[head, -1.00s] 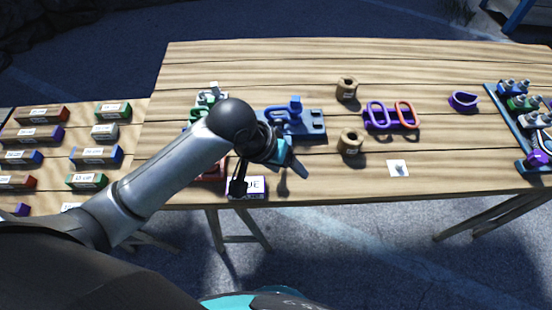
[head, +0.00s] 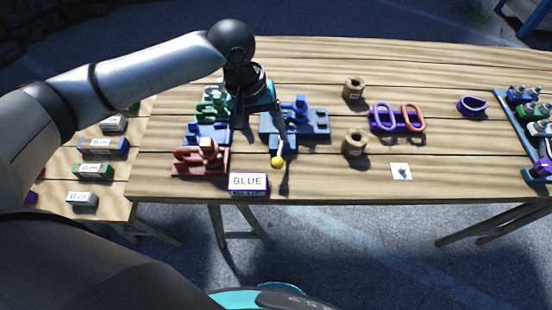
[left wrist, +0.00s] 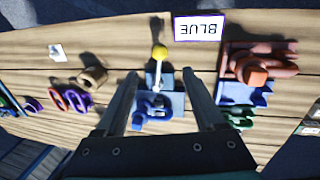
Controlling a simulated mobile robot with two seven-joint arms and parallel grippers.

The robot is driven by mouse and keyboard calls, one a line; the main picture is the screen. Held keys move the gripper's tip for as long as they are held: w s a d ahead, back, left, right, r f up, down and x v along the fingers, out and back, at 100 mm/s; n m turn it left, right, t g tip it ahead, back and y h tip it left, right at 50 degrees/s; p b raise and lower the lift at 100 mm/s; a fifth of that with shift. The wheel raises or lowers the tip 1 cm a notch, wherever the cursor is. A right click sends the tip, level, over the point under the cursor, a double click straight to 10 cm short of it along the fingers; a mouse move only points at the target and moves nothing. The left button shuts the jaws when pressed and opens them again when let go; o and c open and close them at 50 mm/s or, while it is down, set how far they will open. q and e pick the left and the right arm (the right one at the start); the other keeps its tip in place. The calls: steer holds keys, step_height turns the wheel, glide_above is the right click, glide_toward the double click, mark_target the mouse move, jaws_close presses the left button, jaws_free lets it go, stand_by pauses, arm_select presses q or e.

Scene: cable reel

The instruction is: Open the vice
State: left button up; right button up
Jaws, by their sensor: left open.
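The blue vice (head: 312,125) sits on the wooden table, with a yellow ball (head: 277,161) at the front end of its handle. In the left wrist view the blue vice (left wrist: 172,104) and yellow ball (left wrist: 159,52) lie between the finger lines. My left gripper (head: 262,125) points down over the vice's left side, open and empty. In the left wrist view my left gripper (left wrist: 163,85) has its fingers wide apart, one on each side of the handle; I cannot tell their height above it. My right gripper is out of view.
A BLUE label block (head: 248,183) stands in front. A red vice (head: 200,158) and a green vice (head: 212,105) are close on the left. Brown reels (head: 354,142) and a purple-orange loop holder (head: 397,119) stand to the right. The front right tabletop is mostly clear.

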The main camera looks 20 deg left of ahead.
mark_target(276, 161)
arm_select(q)
steer(key=f, duration=0.3)
steer(key=d+f+b, duration=0.1)
steer(key=f, duration=0.3)
steer(key=d+f, duration=0.1)
steer(key=f, duration=0.3)
steer(key=shift+w+f+b, duration=0.2)
steer(key=shift+w+b, duration=0.15)
steer(key=shift+b, duration=0.05)
steer(key=shift+c, duration=0.3)
jaws_close()
stand_by(0.4)
